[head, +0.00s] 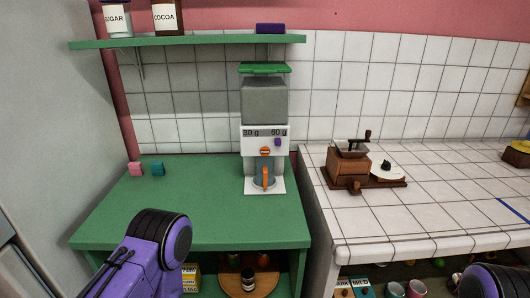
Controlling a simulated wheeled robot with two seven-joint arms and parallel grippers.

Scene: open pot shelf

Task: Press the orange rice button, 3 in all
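A dispenser (264,134) stands on the green counter against the tiled wall, with a green lid and a clear grey hopper. Its white front is marked "30 g" and "60 g". A round orange button (265,151) sits on that front, below the markings. A small purple piece (278,142) sits beside it under "60 g". An orange-handled item (265,178) stands in the white base. No gripper shows; only purple and black parts of my arms are at the bottom left and bottom right, well apart from the dispenser.
The green counter (205,205) is clear in front, with pink (135,169) and teal (157,169) blocks at left. A wooden grinder (347,168) stands on the tiled counter at right. A green shelf (190,41) with labelled jars overhangs the back.

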